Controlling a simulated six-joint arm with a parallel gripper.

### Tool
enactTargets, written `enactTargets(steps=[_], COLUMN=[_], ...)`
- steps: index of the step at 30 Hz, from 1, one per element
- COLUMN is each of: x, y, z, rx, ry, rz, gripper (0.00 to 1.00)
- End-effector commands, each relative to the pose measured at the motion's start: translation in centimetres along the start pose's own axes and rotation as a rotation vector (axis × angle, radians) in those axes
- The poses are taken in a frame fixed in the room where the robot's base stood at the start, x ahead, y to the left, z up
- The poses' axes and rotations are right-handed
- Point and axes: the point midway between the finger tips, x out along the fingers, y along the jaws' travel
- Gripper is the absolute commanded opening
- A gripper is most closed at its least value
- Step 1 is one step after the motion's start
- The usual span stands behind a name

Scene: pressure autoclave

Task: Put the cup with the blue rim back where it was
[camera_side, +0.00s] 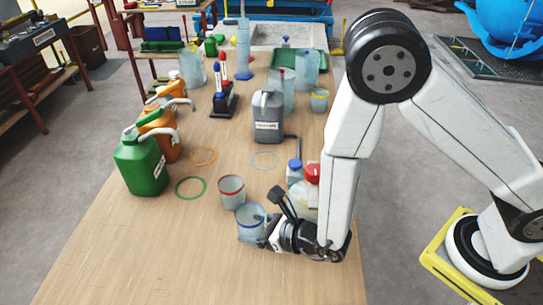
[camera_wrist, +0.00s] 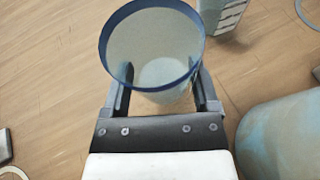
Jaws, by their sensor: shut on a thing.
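The cup with the blue rim (camera_side: 250,219) is clear and looks roughly upright near the front of the wooden table. My gripper (camera_side: 258,241) is shut on it from the right, low on its side. In the wrist view the cup (camera_wrist: 152,45) sits between the two fingers of my gripper (camera_wrist: 164,82), one on each side of its wall. The blue rim faces the camera, and the cup looks empty. I cannot tell whether its base touches the table.
Green (camera_side: 190,196), orange (camera_side: 203,163) and pale (camera_side: 265,168) rings lie on the table. A green can (camera_side: 140,165) stands at left, a grey can (camera_side: 268,122) behind. A red-capped container (camera_side: 306,192) stands beside my wrist. The front left table is clear.

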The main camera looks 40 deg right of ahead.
Motion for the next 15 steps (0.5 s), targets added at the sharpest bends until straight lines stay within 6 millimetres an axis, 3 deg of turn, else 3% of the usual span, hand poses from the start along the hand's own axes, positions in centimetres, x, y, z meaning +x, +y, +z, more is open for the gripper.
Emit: enactTargets(steps=[15], x=[1.3], y=[0.0], z=[-3.4], rx=[-0.001], ry=[0.001], rz=[0.0], gripper=[0.0])
